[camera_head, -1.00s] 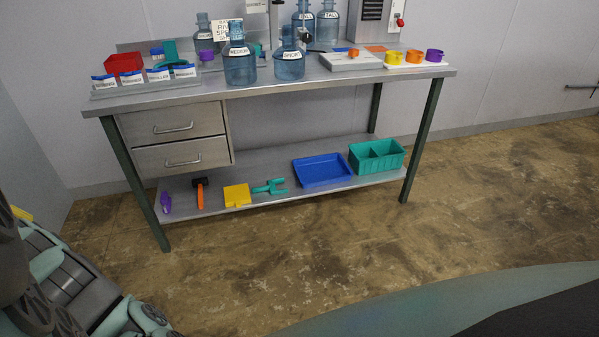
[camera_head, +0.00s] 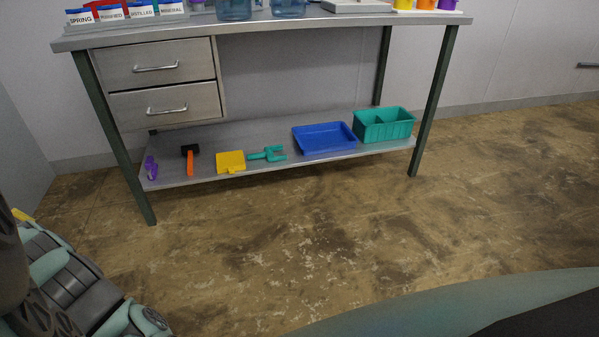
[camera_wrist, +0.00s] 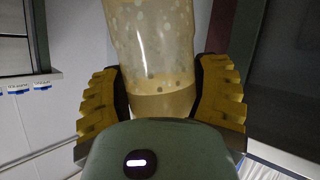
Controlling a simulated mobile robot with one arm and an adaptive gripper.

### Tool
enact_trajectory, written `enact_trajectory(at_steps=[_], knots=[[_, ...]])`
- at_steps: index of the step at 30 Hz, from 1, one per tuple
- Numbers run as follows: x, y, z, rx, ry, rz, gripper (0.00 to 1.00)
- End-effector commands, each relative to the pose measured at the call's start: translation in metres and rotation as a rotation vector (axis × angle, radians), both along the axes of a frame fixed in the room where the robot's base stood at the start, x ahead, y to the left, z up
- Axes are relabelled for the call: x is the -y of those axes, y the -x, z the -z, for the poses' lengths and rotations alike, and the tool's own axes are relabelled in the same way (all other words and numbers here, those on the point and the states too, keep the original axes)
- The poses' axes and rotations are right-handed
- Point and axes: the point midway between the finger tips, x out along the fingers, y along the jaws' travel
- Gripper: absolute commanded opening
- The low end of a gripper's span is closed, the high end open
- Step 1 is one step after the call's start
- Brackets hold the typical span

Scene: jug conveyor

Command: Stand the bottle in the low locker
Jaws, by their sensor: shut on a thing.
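My gripper (camera_wrist: 158,98), with two yellow ribbed fingers, is shut on a bottle (camera_wrist: 152,45) in the wrist view. The bottle is pale, see-through and speckled, with an amber band near the gripper. One finger is on each side of it; its upper part runs out of the picture. A dark panel (camera_wrist: 285,75) at the right and a dark frame at the upper left show in the wrist view. I cannot tell whether either belongs to the low locker. The head view shows neither the bottle, the gripper nor a locker I can make out.
A metal bench (camera_head: 330,22) with two drawers (camera_head: 160,85) stands against the wall. Its low shelf (camera_head: 225,137) holds a blue tray (camera_head: 325,138), a teal bin (camera_head: 384,125) and several small tools. Blue jugs stand on top, cut off by the picture edge. The floor (camera_head: 300,230) in front is clear.

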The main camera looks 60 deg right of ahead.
Motion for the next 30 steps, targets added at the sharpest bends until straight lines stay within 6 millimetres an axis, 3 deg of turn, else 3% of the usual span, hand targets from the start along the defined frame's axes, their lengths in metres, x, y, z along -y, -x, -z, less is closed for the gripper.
enact_trajectory(at_steps=[1, 10, 15, 22, 30], knots=[[0.001, -0.001, 0.027, -0.001, -0.003, 0.004, 0.23], [0.004, -0.010, 0.112, -0.002, -0.025, 0.011, 0.23], [0.005, -0.026, 0.169, -0.007, -0.046, 0.019, 0.23], [-0.002, -0.043, 0.213, -0.011, -0.067, 0.019, 0.23], [-0.029, -0.048, 0.264, -0.014, -0.088, -0.015, 0.23]])
